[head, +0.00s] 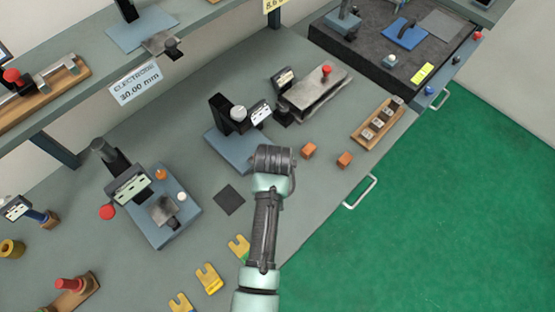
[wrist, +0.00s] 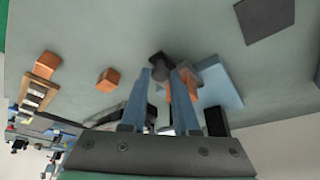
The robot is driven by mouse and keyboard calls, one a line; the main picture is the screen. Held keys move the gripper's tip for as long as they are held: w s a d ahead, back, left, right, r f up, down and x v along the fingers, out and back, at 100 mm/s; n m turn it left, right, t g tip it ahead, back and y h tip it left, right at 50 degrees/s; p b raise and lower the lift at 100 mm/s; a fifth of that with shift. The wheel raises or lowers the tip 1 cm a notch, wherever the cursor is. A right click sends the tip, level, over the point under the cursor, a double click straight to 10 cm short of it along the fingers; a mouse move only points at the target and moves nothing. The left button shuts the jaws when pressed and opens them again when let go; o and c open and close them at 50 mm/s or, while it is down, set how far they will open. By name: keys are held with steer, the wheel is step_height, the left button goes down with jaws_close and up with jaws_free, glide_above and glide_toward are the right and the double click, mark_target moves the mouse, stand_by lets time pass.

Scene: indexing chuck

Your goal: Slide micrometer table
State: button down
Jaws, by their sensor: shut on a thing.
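My gripper (wrist: 164,70) has its two blue fingers close together around a dark block-like knob (wrist: 160,62) in the wrist view. The knob sits beside a grey block with an orange patch (wrist: 192,86), at the edge of a light blue base (wrist: 222,92). In the head view the wrist hides the fingertips and the held part. A gauge stand with a blue base (head: 228,150), a black column and a round grey knob stands just behind and left of my wrist. I cannot tell for certain which part is the micrometer table.
Two orange cubes (head: 309,151) (head: 345,160) lie right of my wrist, near a wooden rack (head: 377,124). A dark square pad (head: 229,200) and yellow forked pieces (head: 208,278) lie left of my arm. Another blue-based instrument (head: 166,225) stands farther left. The bench edge is on the right.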

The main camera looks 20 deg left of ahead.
steer(key=a, duration=0.2)
steer(key=w+a+b, duration=0.1)
steer(key=a, duration=0.1)
steer(key=w+a+b, duration=0.1)
steer(key=a, duration=0.1)
steer(key=shift+w+a+f, duration=0.1)
steer(key=shift+w+a, duration=0.1)
steer(key=shift+a, duration=0.1)
steer(key=shift+a+r, duration=0.2)
steer(key=c, duration=0.7)
jaws_free()
steer(key=shift+w+a+f, duration=0.1)
steer(key=shift+o, duration=0.2)
steer(key=shift+r, duration=0.25)
steer(key=b+v, duration=0.1)
steer(key=v, duration=1.1)
steer(key=shift+s+r, duration=0.2)
